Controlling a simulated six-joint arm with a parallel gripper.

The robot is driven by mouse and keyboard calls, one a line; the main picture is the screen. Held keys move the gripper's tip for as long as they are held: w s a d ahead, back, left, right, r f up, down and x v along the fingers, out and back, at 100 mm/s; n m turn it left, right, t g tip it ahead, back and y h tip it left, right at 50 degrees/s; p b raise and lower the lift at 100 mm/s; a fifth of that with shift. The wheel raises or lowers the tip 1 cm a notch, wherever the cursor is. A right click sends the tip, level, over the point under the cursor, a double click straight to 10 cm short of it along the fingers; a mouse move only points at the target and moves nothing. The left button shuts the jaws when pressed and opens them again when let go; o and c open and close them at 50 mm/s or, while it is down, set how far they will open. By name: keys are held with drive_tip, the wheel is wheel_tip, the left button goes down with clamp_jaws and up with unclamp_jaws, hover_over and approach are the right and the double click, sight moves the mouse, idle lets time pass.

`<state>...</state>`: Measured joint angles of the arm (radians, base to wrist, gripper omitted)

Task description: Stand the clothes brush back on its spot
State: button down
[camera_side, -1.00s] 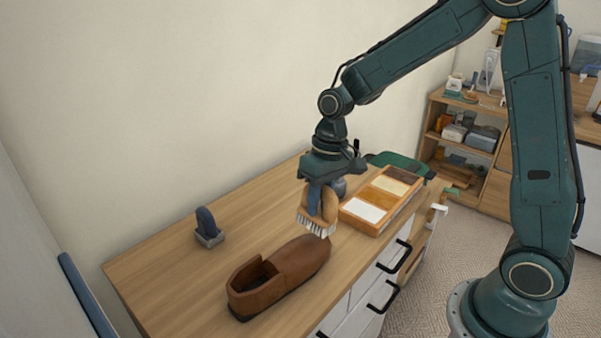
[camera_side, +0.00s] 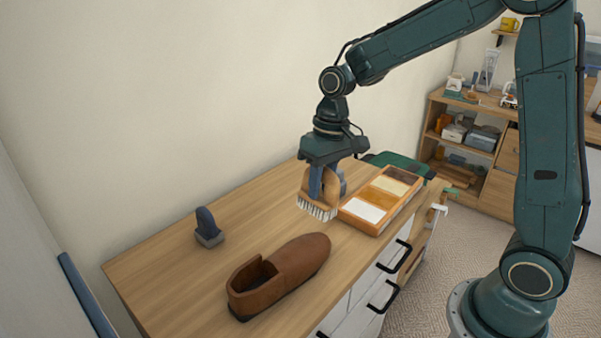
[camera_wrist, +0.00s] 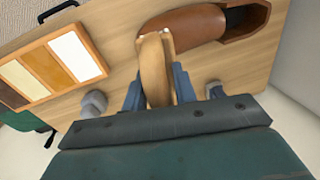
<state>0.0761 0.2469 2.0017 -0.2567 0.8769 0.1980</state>
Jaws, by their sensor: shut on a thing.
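The clothes brush (camera_side: 318,205) has a light wooden body and pale bristles facing down. My gripper (camera_side: 323,183) is shut on its wooden body, with blue fingers on either side. The brush hangs over the dresser top between the brown shoe and the tray; I cannot tell whether its bristles touch the wood. In the wrist view the brush (camera_wrist: 155,70) sits between the fingers (camera_wrist: 157,88), its far end close to the shoe in the picture. No marked spot for the brush can be made out.
A brown shoe (camera_side: 280,273) lies at the front of the dresser top (camera_side: 165,262). A blue-handled brush (camera_side: 208,228) stands at the left. A compartment tray (camera_side: 380,200) is right of my gripper. A grey round object (camera_wrist: 93,103) is close beside the fingers.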

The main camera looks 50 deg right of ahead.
drive_tip(key=w+d+f+h, duration=0.1)
drive_tip(key=w+d, duration=0.3)
drive_tip(key=w, duration=0.7)
drive_tip(key=w+d+f, duration=0.3)
drive_tip(key=w+d, duration=0.2)
drive_tip(key=w, duration=0.5)
drive_tip(key=shift+w+n+h, duration=0.4)
drive_tip(key=shift+f, duration=0.25)
drive_tip(key=shift+f, duration=2.85)
drive_tip(key=shift+f, duration=1)
drive_tip(key=c, duration=1)
unclamp_jaws()
drive_tip(key=shift+c, duration=0.2)
drive_tip(key=shift+r, duration=0.1)
